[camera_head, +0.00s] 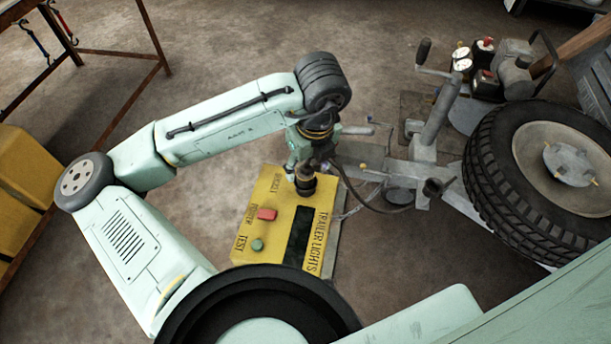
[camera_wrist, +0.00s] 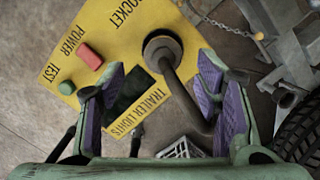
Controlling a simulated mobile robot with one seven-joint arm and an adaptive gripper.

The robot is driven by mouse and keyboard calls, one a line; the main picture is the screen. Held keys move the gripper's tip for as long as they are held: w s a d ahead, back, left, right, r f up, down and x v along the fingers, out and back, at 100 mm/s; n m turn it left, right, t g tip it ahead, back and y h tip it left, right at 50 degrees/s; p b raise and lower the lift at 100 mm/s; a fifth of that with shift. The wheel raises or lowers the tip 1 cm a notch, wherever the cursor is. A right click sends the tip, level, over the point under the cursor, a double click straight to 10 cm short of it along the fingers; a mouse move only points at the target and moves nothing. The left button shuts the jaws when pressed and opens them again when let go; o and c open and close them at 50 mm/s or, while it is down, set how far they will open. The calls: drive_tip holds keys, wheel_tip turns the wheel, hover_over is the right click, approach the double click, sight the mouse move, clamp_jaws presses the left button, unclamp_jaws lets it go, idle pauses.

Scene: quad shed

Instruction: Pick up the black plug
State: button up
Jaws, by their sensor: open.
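The black plug (camera_head: 305,184) is a short dark cylinder at the socket end of the yellow trailer-lights panel (camera_head: 270,222). In the wrist view the plug (camera_wrist: 163,47) shows as a dark round end. A thick dark cable runs from it down between my fingers. I cannot tell how deep it sits in the socket. My gripper (camera_head: 304,168) is right above the plug, pointing down. In the wrist view my gripper (camera_wrist: 162,72) is open, with purple pads on either side of the plug and cable. Contact is not clear.
The panel carries a red button (camera_head: 267,214), a green button (camera_head: 257,245) and a dark window (camera_head: 298,236). To the right stand the trailer's metal hitch (camera_head: 428,140) and a large tyre (camera_head: 490,160). A metal-framed bench (camera_head: 110,53) is at upper left. Bare floor (camera_head: 215,55) lies behind my arm.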

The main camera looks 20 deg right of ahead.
sight(306, 167)
drive_tip(key=f, duration=0.2)
drive_tip(key=w+f, duration=0.1)
drive_tip(key=f, duration=0.1)
drive_tip(key=shift+w+f, duration=0.15)
drive_tip(key=shift+f, duration=0.2)
drive_tip(key=shift+c, duration=0.5)
drive_tip(key=c, duration=1.2)
